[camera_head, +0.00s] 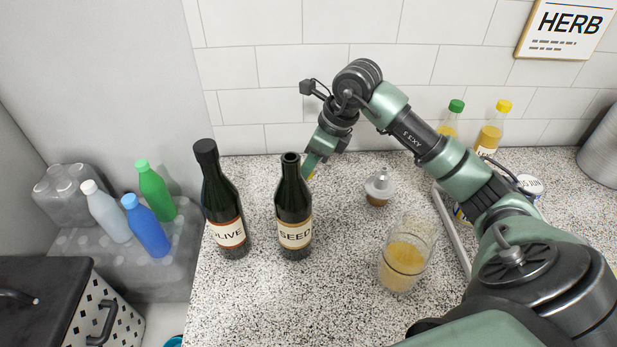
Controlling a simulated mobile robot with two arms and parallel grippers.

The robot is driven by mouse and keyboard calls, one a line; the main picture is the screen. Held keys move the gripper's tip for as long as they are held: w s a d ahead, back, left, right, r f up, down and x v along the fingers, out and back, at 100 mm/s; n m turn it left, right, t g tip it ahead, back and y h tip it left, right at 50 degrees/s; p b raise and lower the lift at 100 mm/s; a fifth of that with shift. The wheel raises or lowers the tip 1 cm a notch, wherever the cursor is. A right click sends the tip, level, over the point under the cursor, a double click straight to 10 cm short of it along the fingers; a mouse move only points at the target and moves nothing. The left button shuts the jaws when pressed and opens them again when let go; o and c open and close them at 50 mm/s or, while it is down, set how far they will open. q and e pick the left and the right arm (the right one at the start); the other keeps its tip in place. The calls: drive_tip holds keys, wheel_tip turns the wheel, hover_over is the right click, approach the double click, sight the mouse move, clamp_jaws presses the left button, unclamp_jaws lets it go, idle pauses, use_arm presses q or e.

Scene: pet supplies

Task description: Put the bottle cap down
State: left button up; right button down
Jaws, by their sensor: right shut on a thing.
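A dark green bottle labelled SEED (294,215) stands upright on the counter, its neck open with no cap on it. My right gripper (311,168) points down just behind and to the right of its neck. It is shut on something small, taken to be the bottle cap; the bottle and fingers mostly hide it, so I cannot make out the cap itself. Another dark bottle, with a label reading LIVE (222,205), stands upright to the left with a black cap on. My left gripper is out of view.
Yellow-liquid bottles (489,135) stand at the back right. Speckled counter (290,310) is clear in front.

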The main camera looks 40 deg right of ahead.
drive_tip(key=shift+f, duration=0.6)
wheel_tip(320, 180, down, 3)
drive_tip(key=shift+f+p, duration=0.1)
drive_tip(key=shift+p, duration=0.2)
drive_tip(key=shift+f, duration=0.3)
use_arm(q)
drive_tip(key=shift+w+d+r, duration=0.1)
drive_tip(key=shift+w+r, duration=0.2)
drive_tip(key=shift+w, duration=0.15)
use_arm(e)
drive_tip(key=c, duration=1.5)
unclamp_jaws()
drive_tip(key=shift+f, duration=0.15)
drive_tip(key=o, duration=0.4)
